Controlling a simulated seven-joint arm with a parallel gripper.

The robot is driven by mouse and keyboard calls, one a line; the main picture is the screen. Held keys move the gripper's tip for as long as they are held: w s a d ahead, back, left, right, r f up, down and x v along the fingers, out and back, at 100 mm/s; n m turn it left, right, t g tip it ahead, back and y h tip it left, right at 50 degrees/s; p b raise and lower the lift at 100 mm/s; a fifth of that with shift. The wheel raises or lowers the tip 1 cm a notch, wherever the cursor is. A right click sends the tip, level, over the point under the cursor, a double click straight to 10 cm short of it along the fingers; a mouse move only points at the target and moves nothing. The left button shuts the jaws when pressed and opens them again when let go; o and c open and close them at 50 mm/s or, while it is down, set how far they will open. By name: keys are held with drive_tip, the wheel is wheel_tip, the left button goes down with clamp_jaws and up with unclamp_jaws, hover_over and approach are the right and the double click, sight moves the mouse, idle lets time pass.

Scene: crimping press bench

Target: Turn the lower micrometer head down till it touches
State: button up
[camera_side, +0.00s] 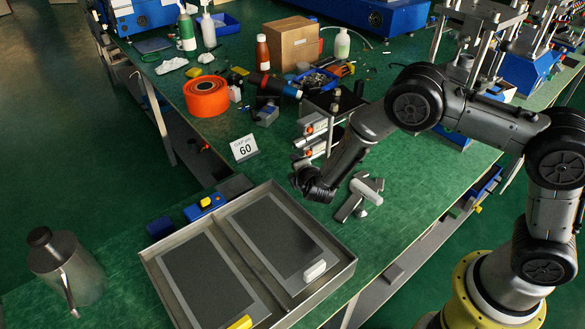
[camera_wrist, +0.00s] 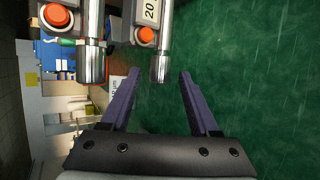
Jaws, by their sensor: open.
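Two shiny micrometer heads with orange-red round buttons sit one above the other on the fixture. In the wrist view the bench lies to the right, so the lower head (camera_wrist: 160,62) is the right one, beside a label reading 20. The upper head (camera_wrist: 92,60) is to its left. In the side view, the lower head (camera_side: 303,155) sits under the upper head (camera_side: 312,125). My gripper (camera_wrist: 160,78) is open, its two purple fingers on either side of the lower head's free end, with gaps visible. The contact point of the lower head is hidden.
A card reading 60 (camera_side: 243,148) stands left of the fixture. A metal tray with dark panels (camera_side: 150,262) lies in front. A grey T-shaped piece (camera_side: 362,195) lies right of my wrist. An orange roll (camera_side: 206,96) and a cardboard box (camera_side: 292,42) stand behind.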

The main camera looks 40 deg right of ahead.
drive_tip(key=shift+v, duration=2.85)
drive_tip(key=shift+d+r, duration=0.1)
